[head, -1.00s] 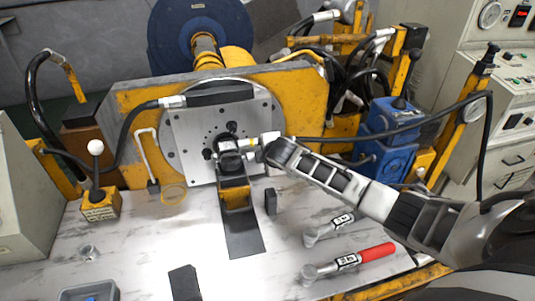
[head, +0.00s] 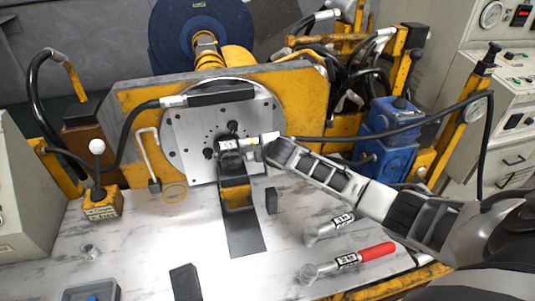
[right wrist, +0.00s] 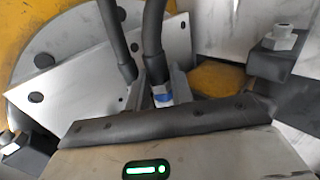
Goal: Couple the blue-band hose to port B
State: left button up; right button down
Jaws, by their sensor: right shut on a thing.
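My right gripper (head: 264,142) reaches in from the right and is beside the motor's dark port block (head: 229,148), in front of the round grey plate (head: 184,130). In the right wrist view, the gripper (right wrist: 160,100) is shut around the end of a black hose with a blue band (right wrist: 163,98). The hose (right wrist: 153,35) rises from the jaws; its tip is hidden by the gripper body. I cannot tell whether the hose end touches a port, and I cannot read a port B mark. My left gripper is not in view.
A second black hose (head: 127,128) runs to a fitting on the plate at left. A lever box (head: 102,203) stands left. A grey tray (head: 88,292) is front left.

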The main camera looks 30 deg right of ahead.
jog(key=shift+w+a, duration=0.2)
jog(key=shift+a, duration=0.3)
jog(key=c, duration=1.1)
grip_release()
jog(key=shift+c, duration=0.2)
jog(key=shift+r, duration=0.1)
jog(key=shift+r, duration=0.1)
jog(key=shift+s+r, duration=0.15)
jog(key=v, duration=0.6)
jog(key=shift+s+a, duration=0.1)
jog(key=shift+s, duration=0.15)
